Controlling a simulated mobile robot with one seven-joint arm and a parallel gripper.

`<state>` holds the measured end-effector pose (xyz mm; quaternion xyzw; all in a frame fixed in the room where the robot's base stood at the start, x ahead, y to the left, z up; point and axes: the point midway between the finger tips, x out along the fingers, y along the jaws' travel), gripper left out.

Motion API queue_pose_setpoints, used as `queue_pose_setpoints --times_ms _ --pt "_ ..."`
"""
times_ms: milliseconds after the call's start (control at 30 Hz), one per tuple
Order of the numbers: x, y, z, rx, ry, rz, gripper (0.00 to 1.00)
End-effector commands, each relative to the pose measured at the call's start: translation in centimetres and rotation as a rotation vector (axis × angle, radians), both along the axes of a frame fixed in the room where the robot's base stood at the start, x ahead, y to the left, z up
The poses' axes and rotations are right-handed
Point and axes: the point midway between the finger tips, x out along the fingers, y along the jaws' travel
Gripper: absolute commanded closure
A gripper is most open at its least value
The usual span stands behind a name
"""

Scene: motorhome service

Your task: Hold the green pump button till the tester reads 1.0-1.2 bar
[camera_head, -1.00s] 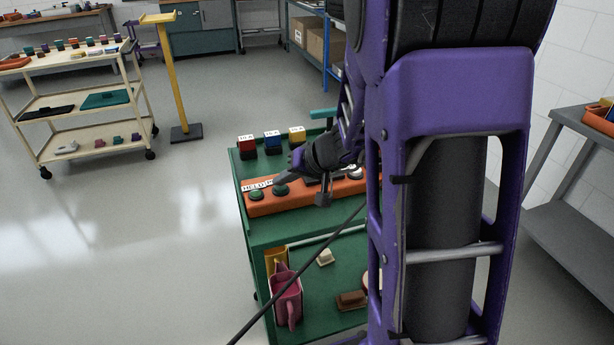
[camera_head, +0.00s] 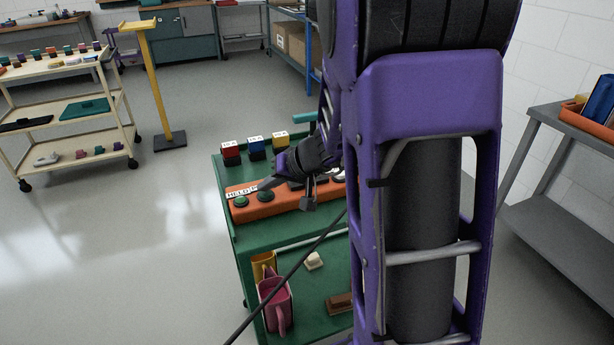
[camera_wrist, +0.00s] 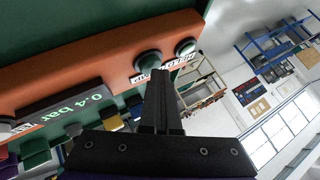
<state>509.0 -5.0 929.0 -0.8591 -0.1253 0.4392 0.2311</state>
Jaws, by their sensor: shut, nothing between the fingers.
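The orange tester panel (camera_head: 285,203) lies on top of a green cart. Two round dark-green buttons sit at its left end: an outer one (camera_head: 240,201) and an inner one (camera_head: 265,196). In the wrist view the inner button (camera_wrist: 149,61) is just beyond my fingertips, and the outer button (camera_wrist: 185,47) is to its right. My gripper (camera_head: 263,186) is shut and empty, its tips at the inner button; I cannot tell whether they touch or press it. The tester's display (camera_wrist: 88,106) reads 0.4 bar. A partly hidden label reads "HELD P…". My arm hides the panel's right end.
Red (camera_head: 231,150), blue (camera_head: 255,145) and yellow (camera_head: 280,141) labelled blocks stand behind the panel. The green cart's (camera_head: 225,185) lower shelf holds a pink container (camera_head: 275,300) and small items. A dark cable crosses in front.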

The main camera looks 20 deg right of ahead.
Motion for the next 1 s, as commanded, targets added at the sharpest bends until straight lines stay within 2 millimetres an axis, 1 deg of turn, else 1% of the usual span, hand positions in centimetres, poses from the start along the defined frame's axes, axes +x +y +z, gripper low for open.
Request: queue_pose_setpoints --times_ms 267,600,933,1000 --pt "0.0 0.0 0.0 -0.001 0.001 0.0 1.0" --pt "0.0 0.0 1.7 0.0 -0.001 -0.001 1.0" --pt "0.0 0.0 1.8 0.0 0.0 0.0 1.0" --pt "0.0 0.0 2.1 -0.001 0.0 0.001 1.0"
